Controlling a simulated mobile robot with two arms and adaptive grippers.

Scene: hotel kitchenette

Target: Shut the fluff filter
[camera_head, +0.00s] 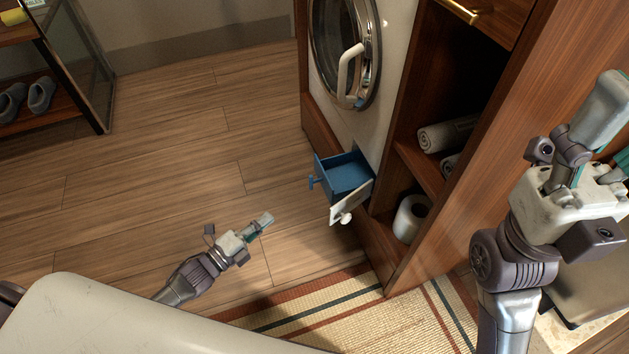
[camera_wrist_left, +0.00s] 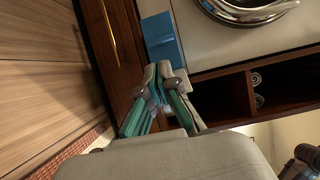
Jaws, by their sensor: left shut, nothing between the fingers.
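The fluff filter (camera_head: 345,174) is a blue open-topped box sticking out low from the white appliance front. A white panel with a round knob (camera_head: 347,215) stands at its near right side, and a small blue tab shows on its left. My left gripper (camera_head: 265,219) is shut and empty, low over the floor, left of and nearer than the filter, apart from it. In the left wrist view the blue filter (camera_wrist_left: 162,42) shows just beyond the fingertips (camera_wrist_left: 159,69). My right gripper (camera_head: 612,120) is raised at the right; its finger opening is unclear.
The appliance has a round glass door (camera_head: 345,50) above the filter. A wooden cabinet with rolled towels (camera_head: 446,134) and a paper roll (camera_head: 411,216) stands to its right. A striped rug (camera_head: 375,325) lies in front. The wooden floor left of the filter is clear.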

